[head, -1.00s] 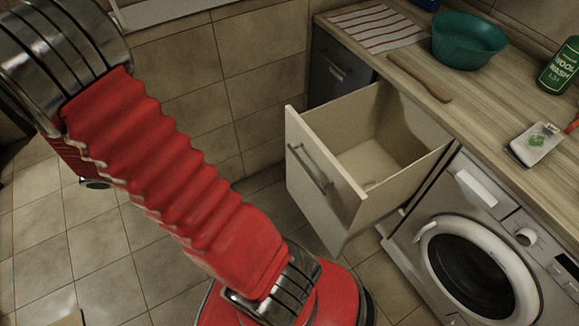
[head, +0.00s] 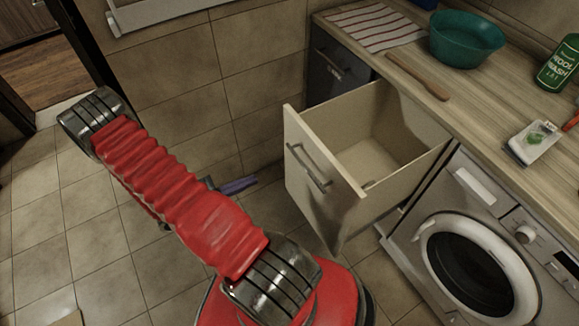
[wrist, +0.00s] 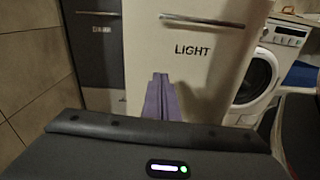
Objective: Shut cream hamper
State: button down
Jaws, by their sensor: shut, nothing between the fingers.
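The cream hamper (head: 318,190) is a pull-out bin standing open from under the counter; its inside looks mostly empty. In the wrist view its front (wrist: 205,75) faces me, upright, with the word LIGHT and a bar handle (wrist: 202,21) near the top. My gripper's purple fingers (wrist: 161,98) are shut and empty, pointing at the front below the lettering. In the head view my gripper (head: 240,186) shows left of the hamper front, with a gap between them. Part of my gripper is hidden behind my red arm.
A dark hamper (head: 335,75) is shut beyond the cream one, near the tiled wall. A washing machine (head: 470,240) stands to the right. The counter (head: 470,110) holds a teal bowl (head: 466,40), a striped cloth (head: 375,25) and a green bottle (head: 560,65). Floor at left is clear.

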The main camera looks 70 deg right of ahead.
jog(key=shift+s+d+f+n+h, duration=0.2)
jog(key=shift+s+f+n, duration=0.1)
jog(key=shift+f, duration=0.3)
jog(key=shift+s+d+f+n+h, duration=0.2)
jog(key=shift+s+f+n, duration=0.1)
jog(key=shift+f, duration=0.25)
jog(key=x, duration=1.4)
